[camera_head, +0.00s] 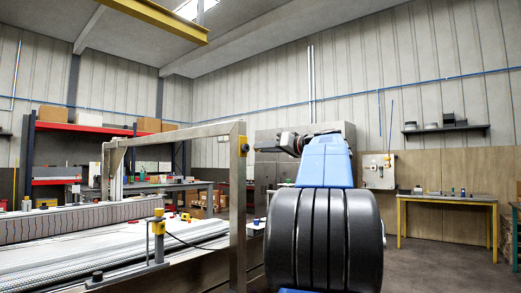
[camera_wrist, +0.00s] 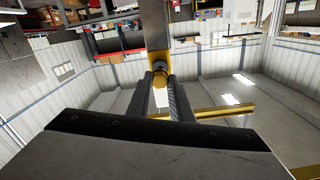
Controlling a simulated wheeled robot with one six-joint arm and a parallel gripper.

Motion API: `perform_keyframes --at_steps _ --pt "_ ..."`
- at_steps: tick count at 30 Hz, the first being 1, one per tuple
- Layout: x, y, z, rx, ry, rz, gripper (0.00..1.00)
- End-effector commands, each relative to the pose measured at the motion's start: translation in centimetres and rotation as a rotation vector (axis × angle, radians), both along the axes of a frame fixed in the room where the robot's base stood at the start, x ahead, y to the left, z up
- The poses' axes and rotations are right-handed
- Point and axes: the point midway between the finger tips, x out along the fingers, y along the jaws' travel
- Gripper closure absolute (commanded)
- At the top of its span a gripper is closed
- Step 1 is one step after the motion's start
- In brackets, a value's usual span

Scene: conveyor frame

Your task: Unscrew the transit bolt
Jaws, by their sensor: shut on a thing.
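The transit bolt (camera_wrist: 160,67) shows in the wrist view as a dark round head in front of a yellow block (camera_wrist: 152,56) on a grey post. My gripper (camera_wrist: 160,84) has its two dark fingers shut on the bolt head, one on each side. In the head view my arm reaches left, and my gripper (camera_head: 260,147) meets the near upright of the metal frame at the small yellow block (camera_head: 243,146). The bolt is too small to make out there, and its shank is hidden in both views.
The metal portal frame (camera_head: 238,190) stands over the conveyor bed (camera_head: 130,245) at left. A workbench (camera_head: 445,199) stands at the back right. The floor (camera_head: 430,268) at right is clear.

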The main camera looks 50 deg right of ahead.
Motion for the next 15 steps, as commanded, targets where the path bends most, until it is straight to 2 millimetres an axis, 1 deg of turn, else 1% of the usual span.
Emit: perform_keyframes --at_steps 4,15 --pt "-0.78 -0.02 0.02 0.0 0.0 0.0 1.0" --pt "-0.96 -0.04 0.01 0.0 0.0 0.001 1.0"
